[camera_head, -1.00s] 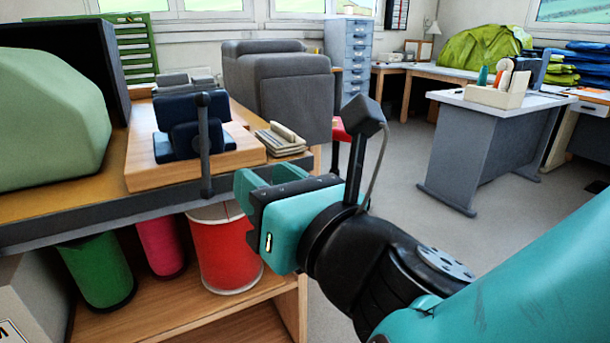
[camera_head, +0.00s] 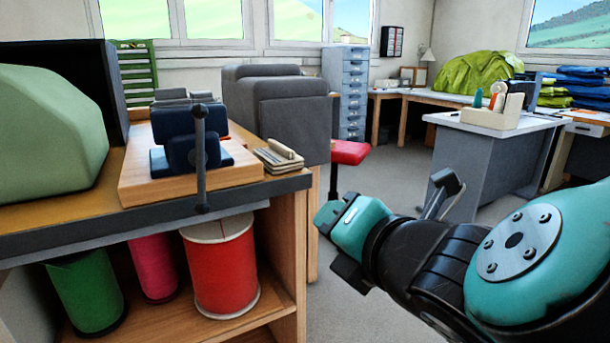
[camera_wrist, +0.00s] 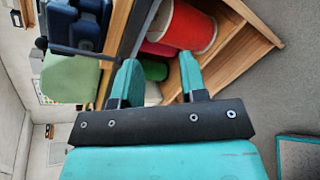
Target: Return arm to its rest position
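My gripper (camera_head: 328,216) is teal and black. In the head view it hangs over the floor, just right of the workbench's end, pointing left. In the wrist view its two teal fingers (camera_wrist: 158,72) stand apart with nothing held between them. My arm is bent at the right of the head view, clear of the bench.
The workbench (camera_head: 70,222) stands left, with a dark blue device (camera_head: 190,152) on a wooden board. Red (camera_head: 222,265), pink (camera_head: 153,268) and green (camera_head: 85,292) spools stand below. A red stool (camera_head: 350,152) and grey desk (camera_head: 480,160) stand behind. Grey floor is free between.

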